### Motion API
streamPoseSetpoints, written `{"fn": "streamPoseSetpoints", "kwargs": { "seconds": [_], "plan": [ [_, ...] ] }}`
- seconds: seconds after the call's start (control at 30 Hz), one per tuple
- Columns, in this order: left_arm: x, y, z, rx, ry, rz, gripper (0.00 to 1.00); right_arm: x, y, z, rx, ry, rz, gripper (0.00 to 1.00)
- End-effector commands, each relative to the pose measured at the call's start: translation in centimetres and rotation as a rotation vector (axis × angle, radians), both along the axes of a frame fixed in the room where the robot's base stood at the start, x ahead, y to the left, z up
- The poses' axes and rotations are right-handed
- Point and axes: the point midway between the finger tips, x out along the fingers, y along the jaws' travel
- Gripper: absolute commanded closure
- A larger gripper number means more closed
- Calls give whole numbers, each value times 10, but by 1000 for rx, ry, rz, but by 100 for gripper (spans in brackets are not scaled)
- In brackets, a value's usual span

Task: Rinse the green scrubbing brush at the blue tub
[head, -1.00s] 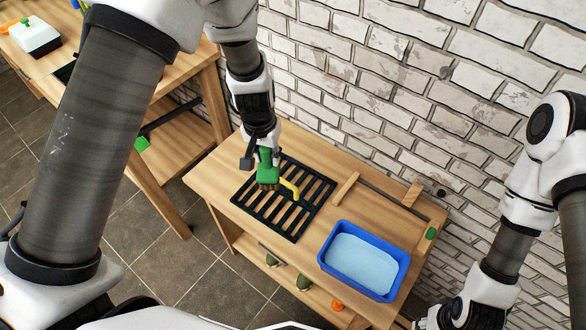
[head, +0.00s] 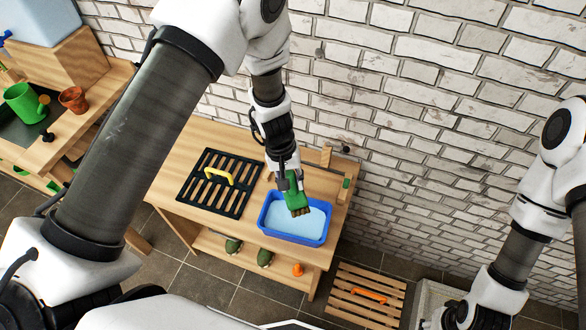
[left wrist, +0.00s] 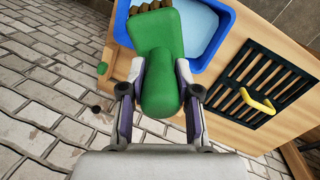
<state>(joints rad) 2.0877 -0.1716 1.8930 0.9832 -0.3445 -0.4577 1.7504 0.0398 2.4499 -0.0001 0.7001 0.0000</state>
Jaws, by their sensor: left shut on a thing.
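My left gripper (head: 285,181) is shut on the green scrubbing brush (head: 296,195). The brush hangs with its brown bristles downward, over the blue tub (head: 323,236). The tub stands on the wooden bench and holds pale blue water (head: 290,223). In the left wrist view the green brush (left wrist: 160,50) sits between the two fingers, with the tub (left wrist: 224,28) beyond it. I cannot tell whether the bristles touch the water. My right arm shows at the right edge of the head view; its gripper is not clearly seen.
A black slatted rack (head: 236,207) with a yellow-handled tool (head: 218,175) lies left of the tub on the bench (head: 170,190). A brick wall (head: 430,130) rises behind. A slatted crate (head: 350,303) stands on the floor. A green watering can (head: 24,103) and clay pot (head: 73,99) stand at left.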

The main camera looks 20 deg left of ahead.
Motion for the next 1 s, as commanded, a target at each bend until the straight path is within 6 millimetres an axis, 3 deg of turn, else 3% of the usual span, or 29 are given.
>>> {"fn": "streamPoseSetpoints", "kwargs": {
  "seconds": [0.23, 0.57, 1.0],
  "plan": [
    [-1, 0, -16, -14, 9, 0, 100, 0, 0, -10, 0, 0, 0, 60],
    [-1, 0, -55, -14, 9, 0, 100, 0, 0, -36, 0, 1, 0, 60],
    [-1, 0, -106, -14, 8, -1, 100, 0, 0, -90, 0, 1, 0, 60]
  ]
}}
